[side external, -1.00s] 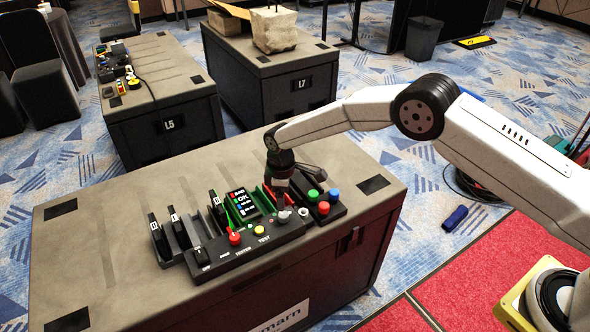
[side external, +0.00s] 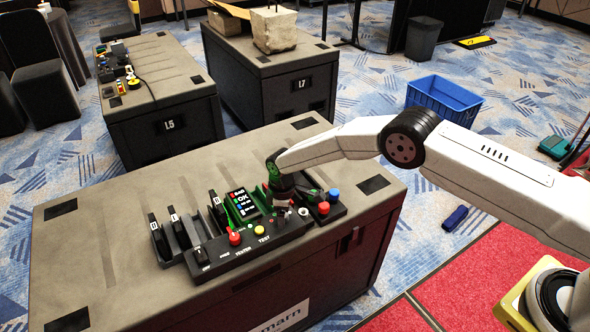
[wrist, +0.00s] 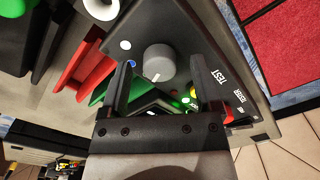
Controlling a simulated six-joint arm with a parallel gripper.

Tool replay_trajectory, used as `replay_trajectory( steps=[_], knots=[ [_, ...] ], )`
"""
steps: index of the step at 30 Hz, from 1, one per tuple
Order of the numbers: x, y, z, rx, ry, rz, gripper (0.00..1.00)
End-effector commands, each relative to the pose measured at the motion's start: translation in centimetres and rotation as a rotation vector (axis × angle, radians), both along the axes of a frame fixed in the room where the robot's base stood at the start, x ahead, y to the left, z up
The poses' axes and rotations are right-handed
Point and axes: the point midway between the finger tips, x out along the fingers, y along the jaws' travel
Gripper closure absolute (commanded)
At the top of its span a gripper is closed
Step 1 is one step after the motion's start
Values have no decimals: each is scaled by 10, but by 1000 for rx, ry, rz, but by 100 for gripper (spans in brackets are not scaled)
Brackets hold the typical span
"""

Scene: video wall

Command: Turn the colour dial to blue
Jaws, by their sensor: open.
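The colour dial is a round grey knob (wrist: 159,62) with a short white pointer mark on its lower edge, toward my gripper in the wrist view. A blue dot (wrist: 130,63) and a white dot (wrist: 125,44) sit beside its left side; other marks are partly hidden. My gripper (wrist: 161,72) is open, with one finger on each side of the knob in that view; I cannot tell whether either finger touches it. In the side view my gripper (side external: 284,198) is low over the right part of the black control panel (side external: 225,262) and largely hides the dial.
A yellow button (side external: 259,230) and a red knob (side external: 234,239) stand left of the dial. A white knob (side external: 303,211) and red button (side external: 323,208) are close on the right. A small screen (side external: 243,205) and upright black slots stand behind. A blue crate (side external: 444,98) is on the floor.

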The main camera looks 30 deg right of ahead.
Motion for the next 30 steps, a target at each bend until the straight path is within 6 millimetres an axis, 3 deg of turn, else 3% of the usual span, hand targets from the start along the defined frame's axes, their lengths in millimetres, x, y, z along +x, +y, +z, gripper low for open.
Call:
replay_trajectory(
  steps=[3,9,11,22,30],
  knots=[
    [0,0,0,0,0,0,22],
    [0,0,0,0,0,0,85],
    [0,0,0,0,0,0,100],
    [0,0,0,0,1,-39,100],
    [0,0,0,-1,3,-177,100]
  ],
)
